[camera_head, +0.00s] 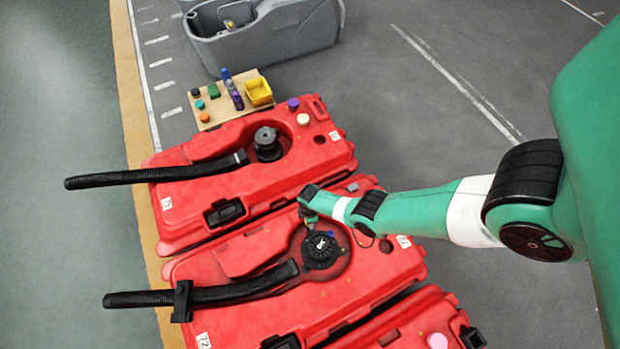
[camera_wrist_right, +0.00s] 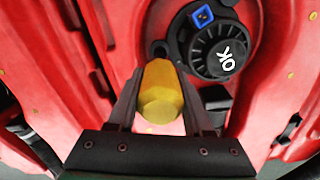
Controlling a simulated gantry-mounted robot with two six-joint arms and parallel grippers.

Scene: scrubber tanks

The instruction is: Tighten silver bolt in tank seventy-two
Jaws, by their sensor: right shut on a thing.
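The red tank (camera_head: 385,265) labelled 72 (camera_head: 204,340) lies in the middle of the head view. My right gripper (camera_head: 309,216) is at the cap's upper-left edge. In the right wrist view it is shut on a yellow faceted piece (camera_wrist_right: 160,92), whose far end is beside a small black lug (camera_wrist_right: 160,49) at the cap's rim. I cannot tell whether they touch. A blue square piece (camera_wrist_right: 203,16) sits on the cap. I make out no silver bolt. My left gripper is out of view.
Another red tank (camera_head: 310,150) with a black hose (camera_head: 150,174) lies beyond. A hose (camera_head: 240,291) also runs from tank 72's cap. A board (camera_head: 203,118) with small coloured items and a yellow bin (camera_head: 258,92) stands farther back. Open floor lies at right.

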